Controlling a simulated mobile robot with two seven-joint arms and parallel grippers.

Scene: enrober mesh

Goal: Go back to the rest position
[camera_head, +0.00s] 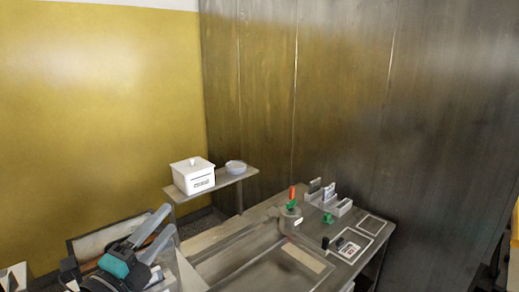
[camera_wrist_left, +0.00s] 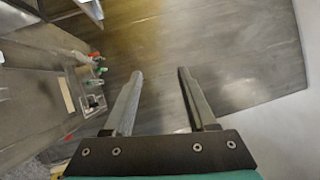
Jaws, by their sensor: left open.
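My left gripper (camera_head: 167,221) is at the lower left of the head view. Its two grey fingers are apart, with nothing between them. My right gripper does not show.
A white lidded box (camera_head: 193,178) and a pale bowl (camera_head: 235,167) stand on a small side shelf (camera_head: 222,183). The bench carries a red-and-green item (camera_head: 292,198), small holders (camera_head: 340,207) and a card-like panel (camera_head: 347,248). Metal wall panels (camera_head: 330,100) stand behind.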

